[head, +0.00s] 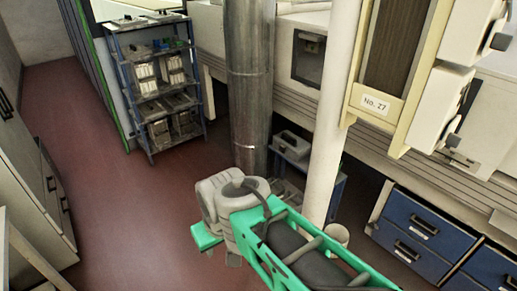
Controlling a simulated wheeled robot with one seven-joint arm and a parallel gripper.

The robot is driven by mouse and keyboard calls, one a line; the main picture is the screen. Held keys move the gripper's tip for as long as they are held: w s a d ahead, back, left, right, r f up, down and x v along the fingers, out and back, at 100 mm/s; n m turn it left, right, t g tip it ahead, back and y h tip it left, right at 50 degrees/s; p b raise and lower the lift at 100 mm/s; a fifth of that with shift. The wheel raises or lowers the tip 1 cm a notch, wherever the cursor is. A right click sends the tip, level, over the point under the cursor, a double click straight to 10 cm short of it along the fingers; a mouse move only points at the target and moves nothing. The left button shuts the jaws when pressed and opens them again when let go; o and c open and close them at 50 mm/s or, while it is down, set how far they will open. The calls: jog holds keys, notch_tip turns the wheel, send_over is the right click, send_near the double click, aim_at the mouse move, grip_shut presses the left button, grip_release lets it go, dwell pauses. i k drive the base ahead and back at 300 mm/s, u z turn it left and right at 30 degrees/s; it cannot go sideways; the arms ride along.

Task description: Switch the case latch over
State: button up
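A small light-grey box with a dark recess or handle on its front (292,143) sits on a low blue stand, between the metal column and the white post. It may be the case, but it is too small to make out a latch. My arm, with green and pale-grey links, reaches in from the bottom right. Its elbow is in front of the column's foot and hides part of the floor there. No gripper fingers can be made out.
A blue shelf rack (155,85) with boxes stands at the back left. A thick metal column (249,80) and a white post (333,130) rise mid-view. Blue drawers (423,228) are at right, grey cabinets (30,170) at left. The red floor (110,195) at left centre is clear.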

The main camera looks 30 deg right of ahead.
aim_at(282, 148)
jog(key=u, duration=0.65)
jog(key=i, duration=2.4)
jog(key=z, duration=1.4)
jog(key=i, duration=0.85)
jog(key=z, duration=0.9)
